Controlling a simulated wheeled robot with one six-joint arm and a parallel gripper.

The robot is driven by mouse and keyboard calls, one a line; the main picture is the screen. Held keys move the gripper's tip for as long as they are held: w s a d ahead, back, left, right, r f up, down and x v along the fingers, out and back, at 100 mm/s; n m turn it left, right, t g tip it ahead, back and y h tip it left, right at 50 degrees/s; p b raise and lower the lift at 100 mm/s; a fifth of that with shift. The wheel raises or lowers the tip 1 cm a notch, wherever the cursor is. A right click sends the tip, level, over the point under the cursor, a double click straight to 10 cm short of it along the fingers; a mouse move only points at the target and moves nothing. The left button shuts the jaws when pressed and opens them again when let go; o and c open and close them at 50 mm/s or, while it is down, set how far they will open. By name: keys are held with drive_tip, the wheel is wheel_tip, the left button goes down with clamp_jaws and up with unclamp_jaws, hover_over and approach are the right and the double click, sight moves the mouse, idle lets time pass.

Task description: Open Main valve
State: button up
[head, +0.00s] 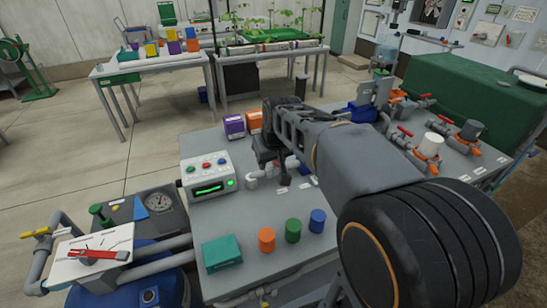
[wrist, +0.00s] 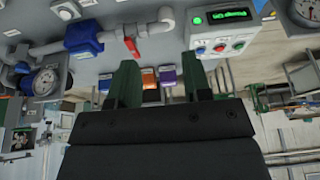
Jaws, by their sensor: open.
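A red-handled valve (wrist: 131,46) sits on a grey pipe (wrist: 150,30) beside a blue fitting (wrist: 84,36) in the wrist view. No readable label shows which valve is Main. In the head view my arm mostly hides this pipe run. My gripper (wrist: 157,62) is open, its two green fingers apart with nothing between them. The red handle is just beyond the left fingertip, and I cannot tell whether they touch. Other red-handled valves (head: 404,131) stand on the right of the bench in the head view, and a red lever (head: 95,254) lies on a white plate at left.
A control box (head: 208,176) with a lit green display stands left of my gripper. Orange, green and blue cylinders (head: 293,230) and a teal box (head: 222,252) stand at the bench's front. Purple (head: 234,126) and orange boxes stand behind. A gauge (head: 159,203) is at left.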

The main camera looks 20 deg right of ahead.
drive_tip(key=w+d+f+b, duration=0.2)
drive_tip(key=w+d+f, duration=0.1)
drive_tip(key=w+d, duration=0.85)
drive_tip(key=x, duration=0.4)
drive_tip(key=w+a+x, duration=0.1)
drive_tip(key=x, duration=0.3)
drive_tip(key=p+x, duration=0.1)
drive_tip(key=x, duration=0.4)
drive_tip(key=shift+w+a+r, duration=0.4)
drive_tip(key=shift+w+f+t, duration=0.25)
drive_tip(key=shift+f+t, duration=0.05)
drive_tip(key=shift+f, duration=0.3)
drive_tip(key=shift+c, duration=0.4)
clamp_jaws()
